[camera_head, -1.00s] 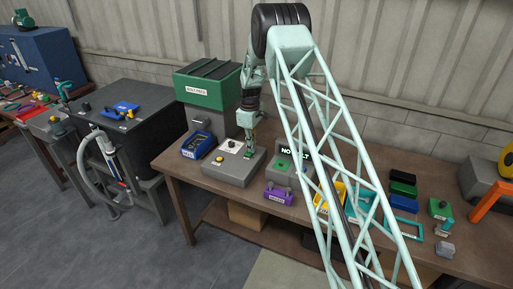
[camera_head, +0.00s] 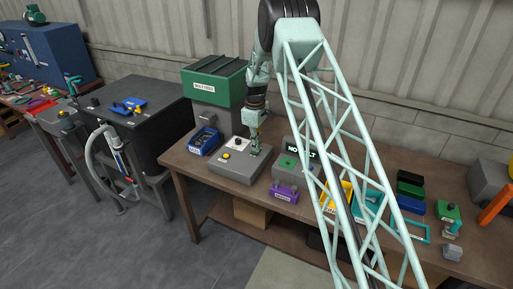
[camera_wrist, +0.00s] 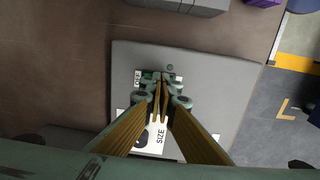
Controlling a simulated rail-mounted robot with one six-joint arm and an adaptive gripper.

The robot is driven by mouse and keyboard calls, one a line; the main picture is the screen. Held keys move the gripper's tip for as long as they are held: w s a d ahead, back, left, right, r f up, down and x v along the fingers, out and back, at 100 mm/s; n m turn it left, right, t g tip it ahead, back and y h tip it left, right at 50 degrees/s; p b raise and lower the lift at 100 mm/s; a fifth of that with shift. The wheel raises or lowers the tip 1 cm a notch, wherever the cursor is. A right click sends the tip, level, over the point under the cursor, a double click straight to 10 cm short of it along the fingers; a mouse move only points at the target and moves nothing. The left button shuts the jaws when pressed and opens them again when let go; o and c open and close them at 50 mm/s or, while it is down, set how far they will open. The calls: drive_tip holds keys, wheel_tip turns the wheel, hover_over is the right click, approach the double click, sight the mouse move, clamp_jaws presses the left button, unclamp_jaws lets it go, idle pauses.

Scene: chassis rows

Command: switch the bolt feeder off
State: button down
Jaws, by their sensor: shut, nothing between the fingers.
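The green bolt feeder hopper (camera_head: 215,86) stands at the back left of the bench. In front of it is a grey control box (camera_head: 238,174) with a yellow button (camera_head: 226,155) and a white dial plate (camera_head: 238,143). In the wrist view the box top (camera_wrist: 220,85) carries an "OFF" label (camera_wrist: 138,77) and a "SIZE" plate (camera_wrist: 158,139). My gripper (camera_head: 254,152) points down at the right part of the box top. In the wrist view its fingertips (camera_wrist: 163,80) are together and empty, right of the "OFF" label. They hide the switch; contact cannot be told.
A "NO BOLT" display (camera_head: 301,150) stands right of the box, with a purple labelled block (camera_head: 284,192) before it. A blue tray (camera_head: 205,141) lies to the left. Coloured bins (camera_head: 410,190) fill the right of the bench.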

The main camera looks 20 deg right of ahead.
drive_tip(key=shift+r, duration=0.2)
wheel_tip(320, 180, up, 14)
drive_tip(key=w+d, duration=0.1)
drive_tip(key=shift+f, duration=0.2)
idle(0.6)
drive_tip(key=shift+w+d, duration=0.1)
